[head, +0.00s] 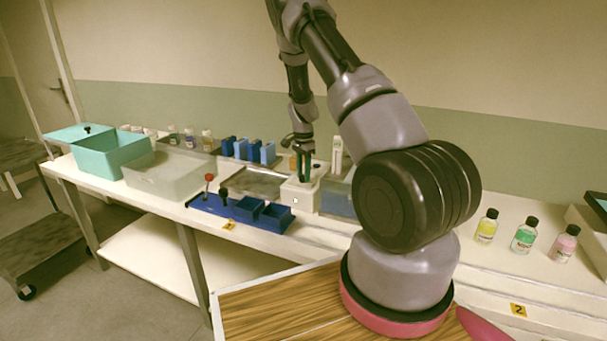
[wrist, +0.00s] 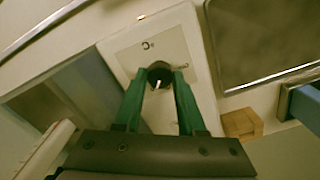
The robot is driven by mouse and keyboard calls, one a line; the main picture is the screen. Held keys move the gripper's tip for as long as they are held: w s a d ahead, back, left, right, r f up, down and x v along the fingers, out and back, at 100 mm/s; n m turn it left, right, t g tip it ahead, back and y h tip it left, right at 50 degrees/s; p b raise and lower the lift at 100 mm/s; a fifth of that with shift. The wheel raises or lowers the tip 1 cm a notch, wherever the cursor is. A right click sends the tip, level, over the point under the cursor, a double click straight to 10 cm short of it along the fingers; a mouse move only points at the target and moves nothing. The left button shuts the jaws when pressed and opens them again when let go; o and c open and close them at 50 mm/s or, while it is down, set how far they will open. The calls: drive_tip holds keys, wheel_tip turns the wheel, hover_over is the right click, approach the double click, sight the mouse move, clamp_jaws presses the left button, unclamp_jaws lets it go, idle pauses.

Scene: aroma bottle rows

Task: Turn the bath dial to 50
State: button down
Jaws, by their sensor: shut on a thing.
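The bath dial (wrist: 160,71) is a dark round knob with a pale pointer mark, on the white panel of a box-shaped bath unit (wrist: 140,52). My gripper (wrist: 160,76) has green fingers, one on each side of the dial, and is shut on it. A small round dark mark shows on the panel beyond the dial; I cannot read any scale numbers. In the head view the white bath unit (head: 300,197) stands on the bench, with my gripper (head: 303,180) reaching down to its top. The dial is hidden there by the fingers.
A blue tray (head: 230,212) with a red-knobbed stick stands left of the unit. Blue holders (head: 250,150) stand behind, and a clear box (head: 165,173) and teal box (head: 110,152) farther left. Bottles (head: 523,235) stand at right. A metal tray (wrist: 265,35) lies beside the unit.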

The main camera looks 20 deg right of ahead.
sight(303, 176)
idle(0.5)
drive_tip(key=c, duration=0.5)
unclamp_jaws()
drive_tip(key=shift+r, duration=0.1)
wheel_tip(303, 176, up, 11)
